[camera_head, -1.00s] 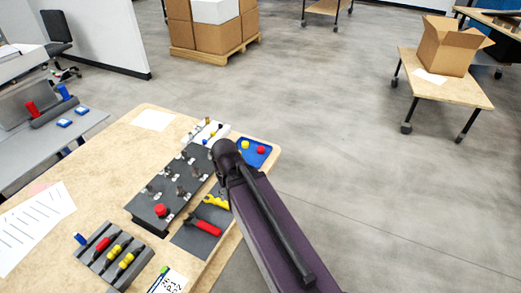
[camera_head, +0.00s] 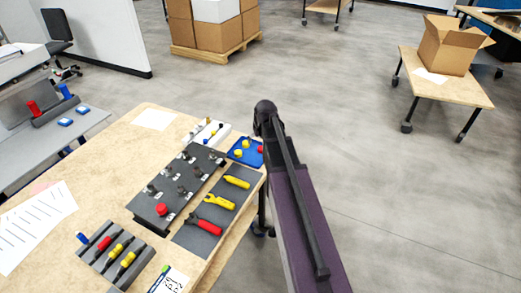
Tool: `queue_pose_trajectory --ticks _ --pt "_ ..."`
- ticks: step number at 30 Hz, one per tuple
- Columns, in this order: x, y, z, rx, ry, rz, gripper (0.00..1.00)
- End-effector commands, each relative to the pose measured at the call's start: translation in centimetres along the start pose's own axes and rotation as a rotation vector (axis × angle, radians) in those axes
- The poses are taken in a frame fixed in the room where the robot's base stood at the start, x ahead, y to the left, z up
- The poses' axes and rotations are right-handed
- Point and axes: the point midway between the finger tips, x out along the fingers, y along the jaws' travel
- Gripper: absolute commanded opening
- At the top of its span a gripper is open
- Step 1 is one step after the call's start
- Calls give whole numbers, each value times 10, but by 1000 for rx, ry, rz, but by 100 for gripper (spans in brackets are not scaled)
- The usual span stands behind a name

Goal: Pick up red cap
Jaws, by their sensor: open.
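A red cap (camera_head: 261,150) lies in the blue tray (camera_head: 234,159) at the far right corner of the table, beside two yellow caps (camera_head: 245,144). The dark end of my arm is just above and to the right of the tray in the picture, close to the red cap and partly covering that side. My gripper itself is hidden behind the arm's end, so its fingers do not show. Another red round piece (camera_head: 161,209) sits on the near end of the dark panel (camera_head: 150,212).
A grey mat (camera_head: 197,239) holds yellow and red-handled tools. A grey rack (camera_head: 118,262) with several tools and a blue piece stands at the near left. A white holder (camera_head: 205,137) is behind the panel. Open floor lies right of the table (camera_head: 150,140).

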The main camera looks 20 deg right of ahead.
Motion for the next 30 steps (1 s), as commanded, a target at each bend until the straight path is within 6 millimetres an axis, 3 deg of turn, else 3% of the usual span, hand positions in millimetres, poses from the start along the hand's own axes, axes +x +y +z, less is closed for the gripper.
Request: queue_pose_trajectory --ticks 3,7,20,30 --pt "3 23 -18 12 33 10 93" --pt "4 32 -24 13 49 14 93" --pt "6 32 -24 13 50 15 93" --pt "28 32 -24 12 49 14 93"
